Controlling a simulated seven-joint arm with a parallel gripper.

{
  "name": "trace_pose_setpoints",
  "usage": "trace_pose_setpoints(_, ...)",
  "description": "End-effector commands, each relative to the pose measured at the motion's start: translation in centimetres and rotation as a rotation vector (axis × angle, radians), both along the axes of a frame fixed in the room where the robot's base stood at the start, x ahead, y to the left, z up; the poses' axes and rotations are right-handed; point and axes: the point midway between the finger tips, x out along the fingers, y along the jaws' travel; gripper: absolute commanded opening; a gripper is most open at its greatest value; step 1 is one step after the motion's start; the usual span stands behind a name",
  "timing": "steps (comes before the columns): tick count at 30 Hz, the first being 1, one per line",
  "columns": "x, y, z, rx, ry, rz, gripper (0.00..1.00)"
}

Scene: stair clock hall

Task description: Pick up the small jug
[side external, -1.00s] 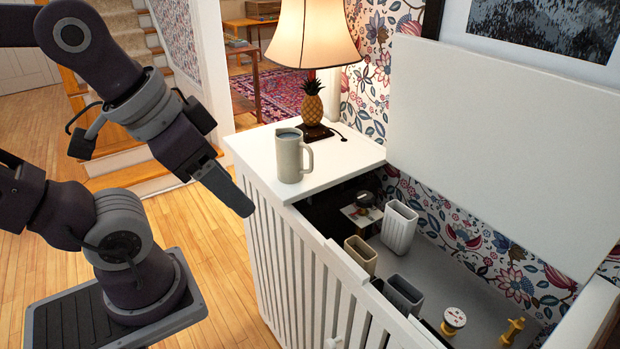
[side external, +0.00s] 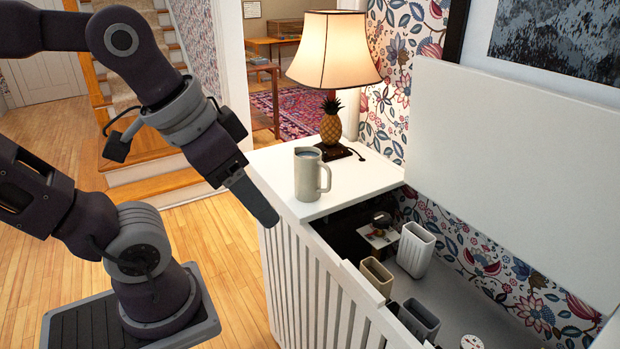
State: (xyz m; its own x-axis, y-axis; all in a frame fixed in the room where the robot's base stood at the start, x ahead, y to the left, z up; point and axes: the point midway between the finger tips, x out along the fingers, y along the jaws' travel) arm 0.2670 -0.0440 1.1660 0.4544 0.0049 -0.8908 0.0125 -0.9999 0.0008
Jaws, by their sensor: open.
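The small jug (side external: 308,175) is pale grey-white with a handle on its right side. It stands upright on the white cabinet top (side external: 350,197), in front of a pineapple lamp. My gripper (side external: 262,205) points down and to the right, just left of the jug and beyond the cabinet's front edge. It is apart from the jug. Its fingers are seen edge-on, so the gap between them is hidden; nothing shows in its grip.
The pineapple lamp (side external: 331,125) stands close behind the jug, its cord trailing right. To the right is an open cabinet compartment holding several bins, including a white bin (side external: 415,250) and a beige bin (side external: 376,279). A raised white lid (side external: 510,170) stands behind it.

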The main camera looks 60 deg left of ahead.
Motion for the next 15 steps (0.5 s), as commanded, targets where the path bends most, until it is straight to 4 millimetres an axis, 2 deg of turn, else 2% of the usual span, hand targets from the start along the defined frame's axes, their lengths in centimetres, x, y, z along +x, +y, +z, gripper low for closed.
trace_pose_setpoints(2, 3.0, 1.0, 1.5, -0.006, 0.056, 0.039, 0.59)
trace_pose_setpoints(4, 7.2, 2.8, 2.7, -0.013, 0.128, 0.087, 0.59)
trace_pose_setpoints(7, 13.5, 6.7, 2.9, -0.031, 0.237, 0.157, 0.59)
trace_pose_setpoints(9, 17.3, 9.9, 1.8, -0.043, 0.307, 0.201, 0.59)
trace_pose_setpoints(12, 21.3, 14.2, -0.6, -0.057, 0.389, 0.249, 0.59)
trace_pose_setpoints(15, 23.3, 17.1, -2.8, -0.069, 0.441, 0.277, 0.59)
